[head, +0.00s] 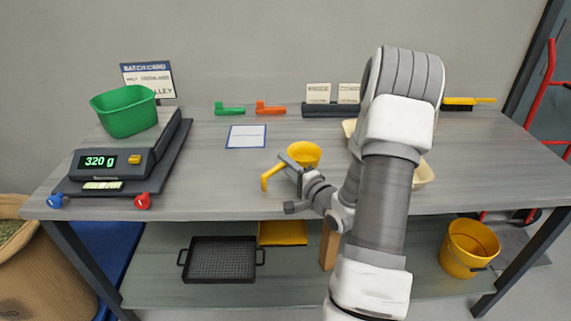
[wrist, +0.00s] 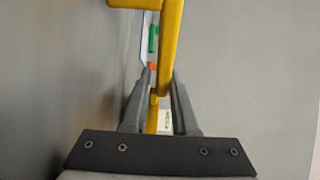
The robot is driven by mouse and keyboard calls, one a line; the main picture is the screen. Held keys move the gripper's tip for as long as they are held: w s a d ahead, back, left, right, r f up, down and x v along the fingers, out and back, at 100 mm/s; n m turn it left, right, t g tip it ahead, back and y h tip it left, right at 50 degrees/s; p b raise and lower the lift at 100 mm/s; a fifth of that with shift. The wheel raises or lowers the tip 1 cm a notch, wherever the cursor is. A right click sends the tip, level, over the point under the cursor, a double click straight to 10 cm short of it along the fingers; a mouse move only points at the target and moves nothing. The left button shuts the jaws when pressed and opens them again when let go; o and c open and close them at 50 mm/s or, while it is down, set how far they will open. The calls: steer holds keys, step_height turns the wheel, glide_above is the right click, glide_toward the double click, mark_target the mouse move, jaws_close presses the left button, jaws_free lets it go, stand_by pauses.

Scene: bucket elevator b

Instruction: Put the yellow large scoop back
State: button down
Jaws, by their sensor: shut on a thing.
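The yellow large scoop has its round bowl (head: 304,153) and bent handle showing in the head view, above the middle of the bench. My gripper (head: 291,164) is shut on the scoop between bowl and handle end. In the wrist view the yellow scoop (wrist: 171,45) passes between the two grey fingers (wrist: 160,85) and reaches beyond them. The gripper covers part of the scoop, and its height above the bench is hard to tell.
A green scoop (head: 230,109) and an orange scoop (head: 270,109) lie at the bench's back edge. A blue-edged card (head: 246,136) lies in front. A green tub (head: 125,111) stands on the scale reading 320 g. A cream tray (head: 424,174) is partly behind my arm.

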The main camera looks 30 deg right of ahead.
steer(key=shift+f, duration=0.2)
steer(key=c, duration=0.6)
jaws_free()
steer(key=s+p, duration=0.1)
steer(key=s, duration=1.6)
steer(key=shift+s+r+p, duration=0.15)
steer(key=shift+s+p, duration=0.1)
steer(key=shift+p, duration=0.15)
